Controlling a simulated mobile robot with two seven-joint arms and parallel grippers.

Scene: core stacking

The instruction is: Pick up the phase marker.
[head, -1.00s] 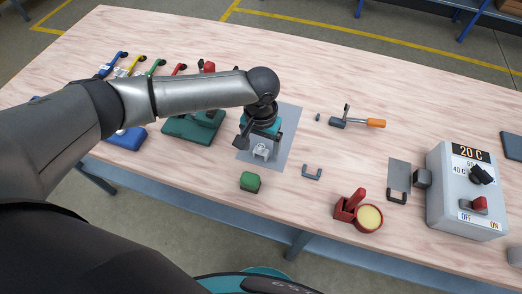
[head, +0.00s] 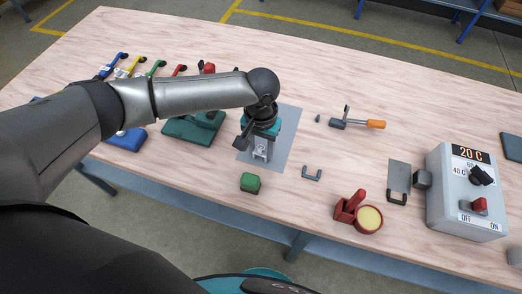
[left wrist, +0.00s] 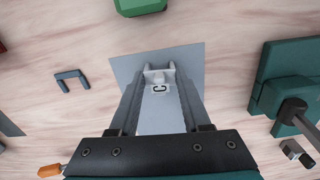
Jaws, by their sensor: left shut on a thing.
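A small pale grey piece marked with a dark "C" (left wrist: 159,78), which looks like the phase marker, is between the fingertips of my left gripper (left wrist: 160,70). The gripper is shut on it. In the head view the piece (head: 261,154) shows just below my left gripper (head: 260,149), over the grey mat (head: 286,132). I cannot tell whether it touches the mat. My wrist and fingers hide part of it. My right gripper is not in view.
A green fixture (head: 190,130) stands to the left. An orange-handled tool (head: 358,123), a red holder (head: 350,205) and a grey control box (head: 465,195) are to the right.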

